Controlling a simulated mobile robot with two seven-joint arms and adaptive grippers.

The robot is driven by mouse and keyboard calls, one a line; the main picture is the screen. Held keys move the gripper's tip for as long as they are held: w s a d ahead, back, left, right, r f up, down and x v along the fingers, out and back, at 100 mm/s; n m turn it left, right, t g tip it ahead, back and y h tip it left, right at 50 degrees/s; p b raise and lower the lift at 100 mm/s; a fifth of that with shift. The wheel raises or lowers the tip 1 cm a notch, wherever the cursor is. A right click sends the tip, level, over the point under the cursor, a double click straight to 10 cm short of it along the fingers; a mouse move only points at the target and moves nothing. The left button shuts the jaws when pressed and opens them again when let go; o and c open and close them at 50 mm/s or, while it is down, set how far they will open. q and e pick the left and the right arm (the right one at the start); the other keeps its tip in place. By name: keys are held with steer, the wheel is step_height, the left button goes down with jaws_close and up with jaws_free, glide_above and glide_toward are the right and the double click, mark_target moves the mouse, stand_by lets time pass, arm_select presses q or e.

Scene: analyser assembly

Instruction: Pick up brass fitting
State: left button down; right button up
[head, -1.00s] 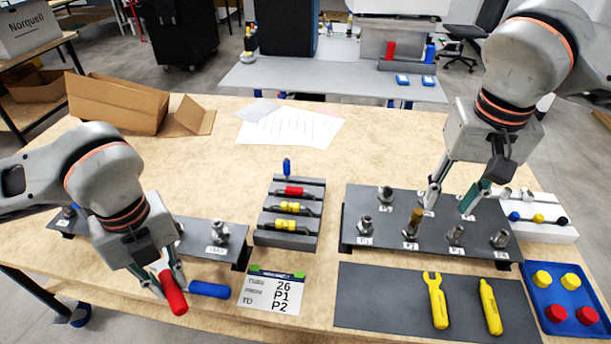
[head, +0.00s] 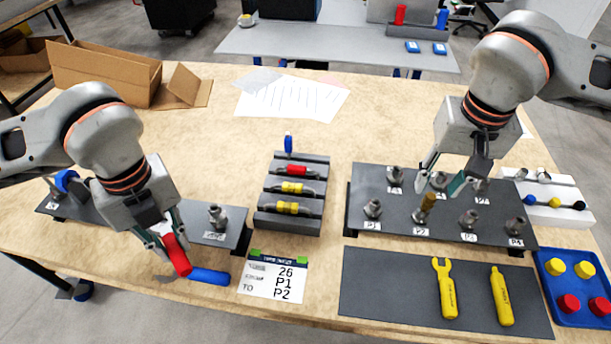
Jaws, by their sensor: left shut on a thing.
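The brass fitting (head: 426,207) stands upright on the dark fitting plate (head: 390,238) at right, by the P2 label. My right gripper (head: 439,184) is open and empty. Its fingertips appear just above and slightly right of the brass fitting, apart from it as far as I can tell. My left gripper (head: 175,250) is shut on a red handle (head: 176,256), at the front left of the table. A blue handle (head: 209,276) lies just beside it; I cannot tell whether the two belong together.
Several grey fittings stand around the brass one, including one at P1 (head: 373,208) and one at P3 (head: 468,218). A rack with red and yellow pieces (head: 262,222) stands mid-table. A dark mat (head: 375,295) with yellow tools and a blue tray (head: 589,290) lie in front.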

mark_target(431, 195)
steer(key=f, duration=0.5)
steer(key=shift+w, duration=0.2)
jaws_close()
